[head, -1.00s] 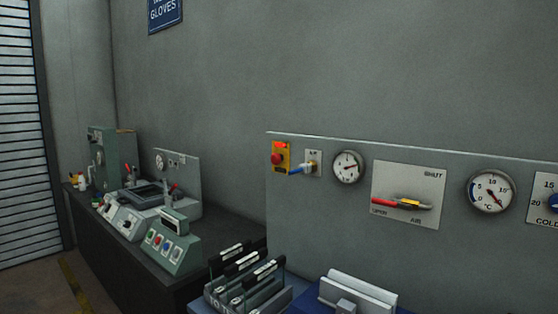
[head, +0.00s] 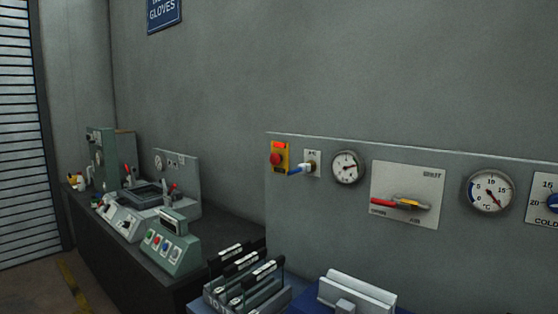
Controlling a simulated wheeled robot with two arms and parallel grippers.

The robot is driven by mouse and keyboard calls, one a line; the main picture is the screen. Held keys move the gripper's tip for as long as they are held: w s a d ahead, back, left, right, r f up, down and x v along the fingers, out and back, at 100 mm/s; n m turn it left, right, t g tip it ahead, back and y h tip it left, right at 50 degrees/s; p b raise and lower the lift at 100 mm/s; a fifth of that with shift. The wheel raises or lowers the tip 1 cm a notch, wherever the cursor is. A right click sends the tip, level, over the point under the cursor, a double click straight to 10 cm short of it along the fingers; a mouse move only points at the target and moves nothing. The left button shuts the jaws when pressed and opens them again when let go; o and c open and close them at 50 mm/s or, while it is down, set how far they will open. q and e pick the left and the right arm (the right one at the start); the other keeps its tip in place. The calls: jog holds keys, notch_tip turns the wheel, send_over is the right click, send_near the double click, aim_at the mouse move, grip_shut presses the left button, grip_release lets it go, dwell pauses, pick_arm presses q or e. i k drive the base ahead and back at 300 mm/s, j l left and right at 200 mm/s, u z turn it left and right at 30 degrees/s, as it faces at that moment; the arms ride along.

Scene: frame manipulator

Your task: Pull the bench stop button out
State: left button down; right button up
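The bench stop button (head: 276,159) is a red round knob on a yellow box (head: 284,157), fixed at the upper left of the grey back panel (head: 330,215). A red patch shows at the top of the box. Whether the knob is pushed in or out is too small to tell. Neither of my grippers shows in the head view.
Below stand black-handled clamps (head: 245,275) and a vise (head: 355,292). Another bench (head: 215,240) stands left.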

aim_at(274, 158)
jog(key=k+z, duration=0.15)
jog(key=k, duration=0.5)
jog(key=k+l+z, duration=0.15)
jog(key=k, duration=0.45)
jog(key=z, duration=0.45)
jog(key=j+z, duration=0.15)
jog(key=z, duration=0.25)
jog(key=i+j+z, duration=0.1)
jog(key=z, duration=0.75)
jog(key=j+z, duration=0.15)
jog(key=z, duration=0.3)
jog(key=k+j, duration=0.15)
jog(key=j, duration=0.6)
jog(key=k+j, duration=0.1)
jog(key=j, duration=0.7)
jog(key=k+j, duration=0.15)
jog(key=j, duration=0.6)
jog(key=k+j, duration=0.15)
jog(key=j, duration=0.6)
jog(key=k+j+z, duration=0.1)
jog(key=j, duration=0.65)
jog(key=k+j, duration=0.2)
jog(key=j, duration=0.6)
jog(key=k+j, duration=0.15)
jog(key=j, duration=0.6)
jog(key=k+j, duration=0.15)
jog(key=j, duration=0.6)
